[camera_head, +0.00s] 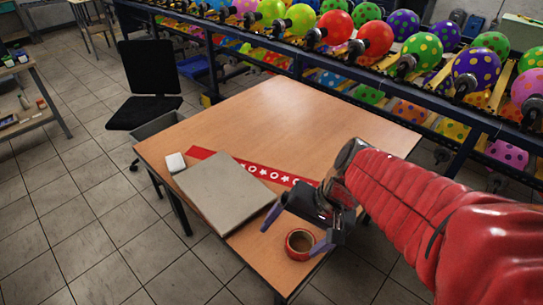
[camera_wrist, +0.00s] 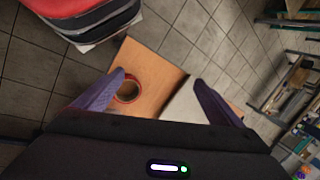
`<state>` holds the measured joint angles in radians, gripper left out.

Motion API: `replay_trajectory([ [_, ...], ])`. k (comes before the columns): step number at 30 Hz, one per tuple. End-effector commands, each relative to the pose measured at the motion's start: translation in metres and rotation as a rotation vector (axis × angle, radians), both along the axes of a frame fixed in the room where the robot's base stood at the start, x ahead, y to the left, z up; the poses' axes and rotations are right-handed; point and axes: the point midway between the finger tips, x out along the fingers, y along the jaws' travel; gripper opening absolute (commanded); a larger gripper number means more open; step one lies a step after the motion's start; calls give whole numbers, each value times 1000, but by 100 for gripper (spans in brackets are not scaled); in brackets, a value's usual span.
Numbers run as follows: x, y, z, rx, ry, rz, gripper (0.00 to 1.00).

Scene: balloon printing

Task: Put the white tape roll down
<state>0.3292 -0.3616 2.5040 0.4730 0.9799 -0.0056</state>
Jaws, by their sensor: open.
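A red tape roll (camera_head: 300,257) lies flat near the table's front corner; no clearly white tape roll shows. My gripper (camera_head: 297,231) is open above the table, its purple fingers spread and empty. The roll is just below and beside the right finger in the head view. In the wrist view the red roll (camera_wrist: 139,90) appears between the fingers, close to the left one. I cannot tell the exact height gap. A small white block (camera_head: 175,162) sits at the table's left edge.
A grey flat slab (camera_head: 222,190) covers the table's left front, partly over a red strip with white stars (camera_head: 262,171). The wooden table (camera_head: 290,115) is clear at the back. A balloon rack (camera_head: 405,105) stands behind; a black chair (camera_head: 148,75) stands left.

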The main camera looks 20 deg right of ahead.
Motion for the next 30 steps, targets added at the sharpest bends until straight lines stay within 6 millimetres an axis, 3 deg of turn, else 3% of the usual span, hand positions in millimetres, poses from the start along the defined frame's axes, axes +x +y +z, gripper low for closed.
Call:
replay_trajectory([
  [16, -10, 0, 86, -482, -354, 439, 90],
  [30, -11, -2, 94, -525, -386, 470, 90],
])
